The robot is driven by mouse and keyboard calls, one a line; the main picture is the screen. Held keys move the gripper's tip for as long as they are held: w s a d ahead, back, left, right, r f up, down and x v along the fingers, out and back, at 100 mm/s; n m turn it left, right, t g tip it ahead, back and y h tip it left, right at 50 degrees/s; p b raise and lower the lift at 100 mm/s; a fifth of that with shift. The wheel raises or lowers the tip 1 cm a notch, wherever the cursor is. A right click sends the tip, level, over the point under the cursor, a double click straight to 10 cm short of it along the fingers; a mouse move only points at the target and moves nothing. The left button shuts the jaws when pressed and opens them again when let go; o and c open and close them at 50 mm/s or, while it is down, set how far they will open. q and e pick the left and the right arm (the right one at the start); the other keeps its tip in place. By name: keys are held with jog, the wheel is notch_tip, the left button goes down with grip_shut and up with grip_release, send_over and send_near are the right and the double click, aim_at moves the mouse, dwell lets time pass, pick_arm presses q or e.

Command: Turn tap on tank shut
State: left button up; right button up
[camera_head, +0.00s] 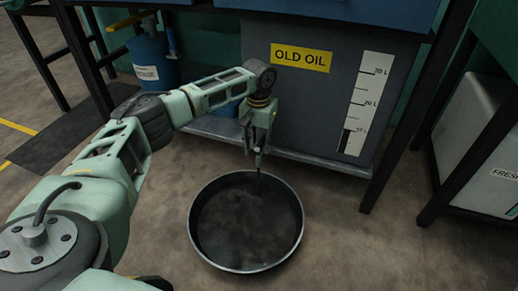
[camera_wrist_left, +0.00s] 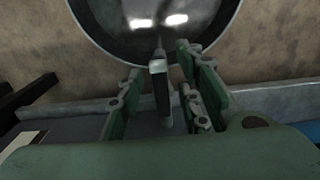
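The grey tank (camera_head: 315,95) with the yellow "OLD OIL" label stands at the back centre of the head view. Its tap is hidden behind my left gripper (camera_head: 258,150) there. In the left wrist view, a dark upright piece with a pale top, seemingly the tap handle (camera_wrist_left: 159,85), stands between the two green fingers of my left gripper (camera_wrist_left: 160,62). The fingers are apart, with a visible gap on each side of it. A thin dark line below the gripper may be oil running down. My right gripper is not in view.
A round metal pan (camera_head: 297,235) with dark liquid sits on the floor below the gripper. Dark table legs (camera_head: 405,120) flank the tank. A blue canister (camera_head: 152,60) stands at the back left and a light tank (camera_head: 475,135) at the right. Floor right of the pan is clear.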

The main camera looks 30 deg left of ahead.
pick_arm(q)
jog(key=shift+f, duration=0.2)
jog(key=shift+c, duration=0.6)
grip_shut()
